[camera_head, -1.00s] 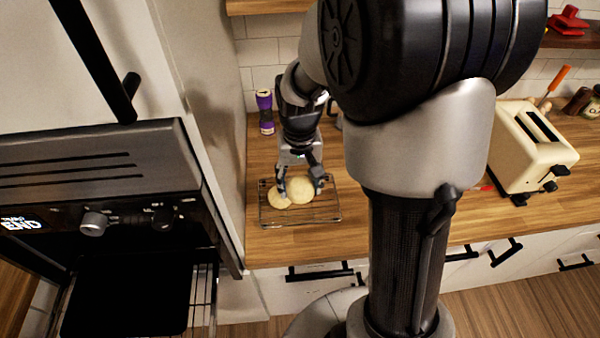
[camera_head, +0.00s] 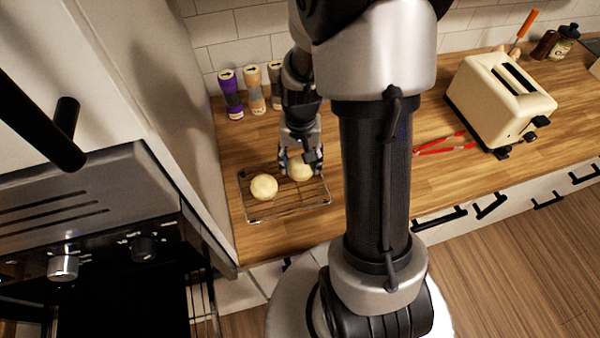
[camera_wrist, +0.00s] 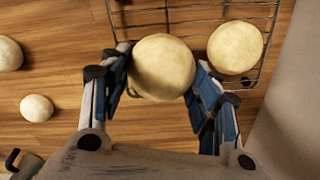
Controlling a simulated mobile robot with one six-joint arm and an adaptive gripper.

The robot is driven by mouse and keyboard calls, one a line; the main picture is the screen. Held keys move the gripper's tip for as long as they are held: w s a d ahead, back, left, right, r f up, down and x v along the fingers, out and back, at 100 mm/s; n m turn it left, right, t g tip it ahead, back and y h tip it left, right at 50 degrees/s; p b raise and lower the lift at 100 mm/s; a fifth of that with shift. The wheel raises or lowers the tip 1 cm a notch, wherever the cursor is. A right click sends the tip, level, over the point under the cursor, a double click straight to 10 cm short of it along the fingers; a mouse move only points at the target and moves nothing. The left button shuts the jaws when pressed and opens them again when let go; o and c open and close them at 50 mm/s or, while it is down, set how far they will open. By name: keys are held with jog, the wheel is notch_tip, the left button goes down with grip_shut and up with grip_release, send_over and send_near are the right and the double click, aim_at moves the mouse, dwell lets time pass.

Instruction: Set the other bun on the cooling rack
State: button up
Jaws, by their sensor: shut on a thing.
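My gripper (camera_head: 301,162) is shut on a pale round bun (camera_head: 299,170). In the wrist view the held bun (camera_wrist: 163,67) sits between the two fingers and overlaps the edge of the wire cooling rack (camera_wrist: 183,14). In the head view it is at the back right part of the rack (camera_head: 290,214); I cannot tell whether it touches the wires. Another bun (camera_head: 264,187) rests on the rack to its left, apart from it, and also shows in the wrist view (camera_wrist: 235,47).
Several shakers (camera_head: 231,94) stand behind the rack. A cream toaster (camera_head: 500,98) and red tongs (camera_head: 446,144) are at the right. An open oven (camera_head: 100,285) is at the left. Two pale round things (camera_wrist: 36,108) lie on the counter in the wrist view.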

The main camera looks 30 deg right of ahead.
aim_at(300, 171)
jog(key=shift+f+b, duration=0.55)
jog(key=shift+f, duration=1.85)
jog(key=shift+f, duration=0.1)
jog(key=shift+f, duration=0.15)
jog(key=o, duration=1)
jog(key=shift+o, duration=0.2)
jog(key=shift+r, duration=0.2)
